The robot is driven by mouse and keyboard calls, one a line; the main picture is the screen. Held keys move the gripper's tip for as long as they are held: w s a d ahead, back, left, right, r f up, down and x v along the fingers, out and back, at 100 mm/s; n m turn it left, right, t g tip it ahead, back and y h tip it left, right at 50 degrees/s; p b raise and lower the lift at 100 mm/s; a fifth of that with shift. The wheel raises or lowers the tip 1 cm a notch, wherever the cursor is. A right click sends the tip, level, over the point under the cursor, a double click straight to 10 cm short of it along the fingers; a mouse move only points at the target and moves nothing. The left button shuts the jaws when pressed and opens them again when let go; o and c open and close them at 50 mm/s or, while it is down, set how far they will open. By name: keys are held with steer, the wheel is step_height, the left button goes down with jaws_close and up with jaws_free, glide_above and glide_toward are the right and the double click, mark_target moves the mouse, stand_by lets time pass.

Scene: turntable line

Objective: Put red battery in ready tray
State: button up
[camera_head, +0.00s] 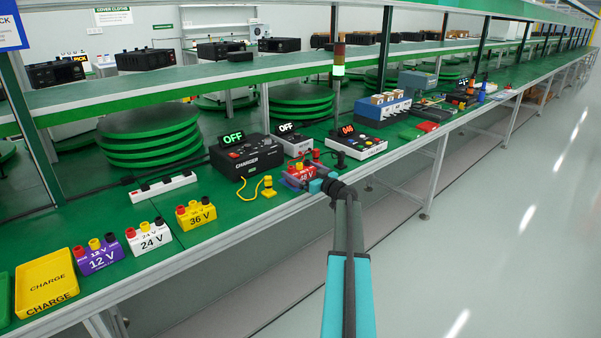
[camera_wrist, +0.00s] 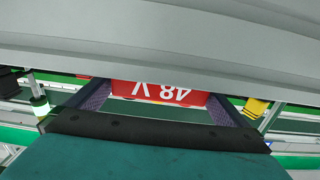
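The red battery (camera_head: 298,174), marked 48 V, stands upright on the green bench in front of the charger. My gripper (camera_head: 317,184) is at its right front side and hides part of it. In the wrist view the battery's red face (camera_wrist: 160,91) appears upside down between my two fingers (camera_wrist: 160,100), filling the gap at their tips. Whether the fingers press on it cannot be told. No tray with a readable ready label shows. A green tray (camera_head: 4,300) is cut off at the left edge.
The yellow CHARGE tray (camera_head: 45,282) is at the left. Purple 12 V (camera_head: 98,258), white 24 V (camera_head: 149,238) and yellow 36 V (camera_head: 197,216) batteries line the bench. The black charger (camera_head: 246,156) reads OFF; a yellow cable lies before it. A signal tower (camera_head: 338,70) stands behind.

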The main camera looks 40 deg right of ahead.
steer(key=p, duration=0.3)
steer(key=shift+r, duration=0.1)
steer(key=s+b, duration=0.2)
steer(key=s, duration=1.1)
steer(key=shift+s+a+f+b, duration=0.2)
steer(key=shift+s+a+b, duration=0.1)
steer(key=shift+s+a, duration=0.1)
